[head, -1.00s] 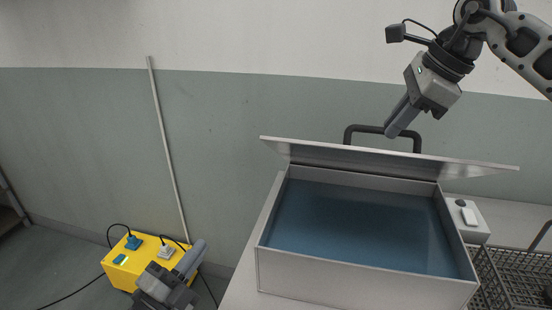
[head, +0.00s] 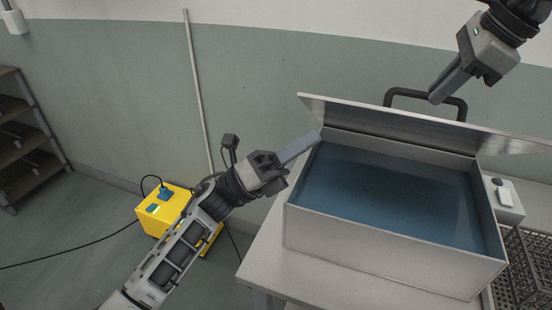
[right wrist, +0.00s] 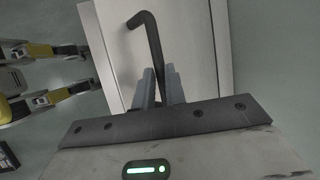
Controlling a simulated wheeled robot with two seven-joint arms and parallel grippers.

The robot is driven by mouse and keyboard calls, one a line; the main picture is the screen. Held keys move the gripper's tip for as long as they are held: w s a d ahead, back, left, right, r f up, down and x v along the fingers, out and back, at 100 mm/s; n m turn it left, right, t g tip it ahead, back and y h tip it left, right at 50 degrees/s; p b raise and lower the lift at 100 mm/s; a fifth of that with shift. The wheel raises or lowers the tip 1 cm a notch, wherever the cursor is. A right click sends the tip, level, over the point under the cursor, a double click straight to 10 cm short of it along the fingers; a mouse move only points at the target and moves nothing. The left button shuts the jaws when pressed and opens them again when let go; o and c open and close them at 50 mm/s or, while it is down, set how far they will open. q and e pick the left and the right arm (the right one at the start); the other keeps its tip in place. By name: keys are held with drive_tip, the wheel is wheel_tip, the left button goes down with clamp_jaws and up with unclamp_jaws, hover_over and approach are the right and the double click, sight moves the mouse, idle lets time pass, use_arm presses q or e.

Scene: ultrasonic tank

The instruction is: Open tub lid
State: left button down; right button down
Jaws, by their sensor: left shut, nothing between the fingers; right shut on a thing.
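The grey metal tub (head: 400,240) stands on the table with blue liquid inside. Its lid (head: 420,122) is raised at the back and tilted, with a dark handle (head: 462,106) on it. My right gripper (head: 434,98) is shut on the handle; the right wrist view shows the handle (right wrist: 147,28) running between its fingers (right wrist: 158,88). My left gripper (head: 316,138) is shut and empty, its fingertips close to the tub's back left corner and the lid's left end; I cannot tell if they touch.
A wire basket (head: 525,262) is right of the tub, near a white control box (head: 508,208). A yellow power box (head: 158,208) with cables is on the floor at left. Shelves (head: 25,140) stand at far left. Bare table (head: 262,262) shows left of the tub.

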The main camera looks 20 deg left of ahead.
sight(314, 104)
use_arm(q)
drive_tip(key=shift+w+d+r, duration=0.15)
drive_tip(key=shift+w+r, duration=0.55)
drive_tip(key=shift+r, duration=0.2)
drive_tip(key=shift+w+d+r, duration=0.1)
drive_tip(key=shift+w+r, duration=0.55)
drive_tip(key=shift+r, duration=0.2)
use_arm(e)
drive_tip(key=shift+w+d+f, duration=0.15)
drive_tip(key=shift+w+f, duration=0.1)
drive_tip(key=shift+f, duration=0.25)
use_arm(q)
drive_tip(key=shift+w+a+r, duration=0.2)
drive_tip(key=shift+w+r, duration=0.55)
drive_tip(key=shift+r, duration=0.1)
use_arm(e)
drive_tip(key=shift+f, duration=0.1)
drive_tip(key=c, duration=1.5)
unclamp_jaws()
use_arm(q)
drive_tip(key=shift+w+f, duration=0.1)
drive_tip(key=shift+w, duration=0.05)
use_arm(e)
drive_tip(key=shift+o, duration=0.2)
drive_tip(key=shift+w, duration=0.1)
